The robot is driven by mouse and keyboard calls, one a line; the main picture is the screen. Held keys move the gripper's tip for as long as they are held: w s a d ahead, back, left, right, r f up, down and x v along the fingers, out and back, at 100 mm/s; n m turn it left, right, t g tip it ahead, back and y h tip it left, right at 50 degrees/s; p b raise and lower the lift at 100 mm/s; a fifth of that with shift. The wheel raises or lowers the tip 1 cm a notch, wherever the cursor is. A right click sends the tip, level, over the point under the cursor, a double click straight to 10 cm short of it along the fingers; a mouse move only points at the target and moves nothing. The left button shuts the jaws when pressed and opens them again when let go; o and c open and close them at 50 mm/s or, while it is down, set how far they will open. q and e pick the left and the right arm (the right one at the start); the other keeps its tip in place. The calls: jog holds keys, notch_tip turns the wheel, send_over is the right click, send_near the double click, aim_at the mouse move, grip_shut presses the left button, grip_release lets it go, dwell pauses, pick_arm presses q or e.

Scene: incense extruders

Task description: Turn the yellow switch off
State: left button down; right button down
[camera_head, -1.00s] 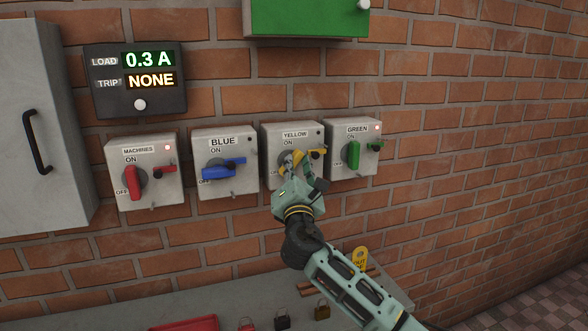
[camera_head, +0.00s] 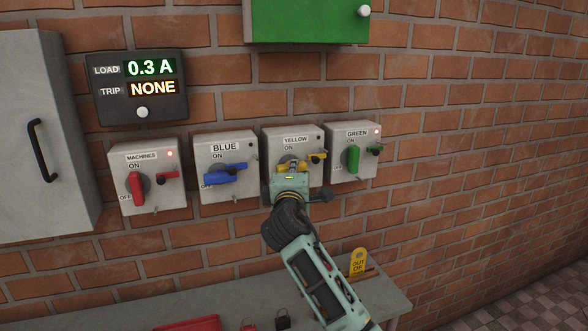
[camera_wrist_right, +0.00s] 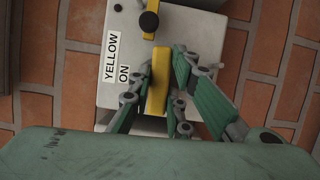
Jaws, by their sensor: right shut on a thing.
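The yellow switch box (camera_head: 312,142) is on the brick wall, between the blue and green boxes. In the head view my right gripper (camera_head: 290,168) is in front of it and hides most of its handle. In the right wrist view my gripper (camera_wrist_right: 160,97) is shut on the yellow handle (camera_wrist_right: 158,75), with a finger on either side. The handle lies about parallel to the label lettering, so it looks roughly level. A yellow side tab (camera_head: 318,157) with a dark knob sits right of the handle. The box's small lamp looks dark. My left gripper is not in view.
Beside it are the machines box (camera_head: 150,190), blue box (camera_head: 222,160) and green box (camera_head: 358,137). The display (camera_head: 140,88) reads 0.3 A and NONE. Below is a grey shelf (camera_head: 120,312) with padlocks and a yellow tag (camera_head: 358,262). A grey cabinet (camera_head: 45,130) stands left.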

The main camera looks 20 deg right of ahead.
jog(key=shift+m, duration=0.4)
jog(key=c, duration=1.6)
grip_release()
jog(key=shift+c, duration=0.2)
jog(key=shift+s, duration=0.1)
jog(key=v, duration=1.2)
jog(key=shift+d, duration=0.1)
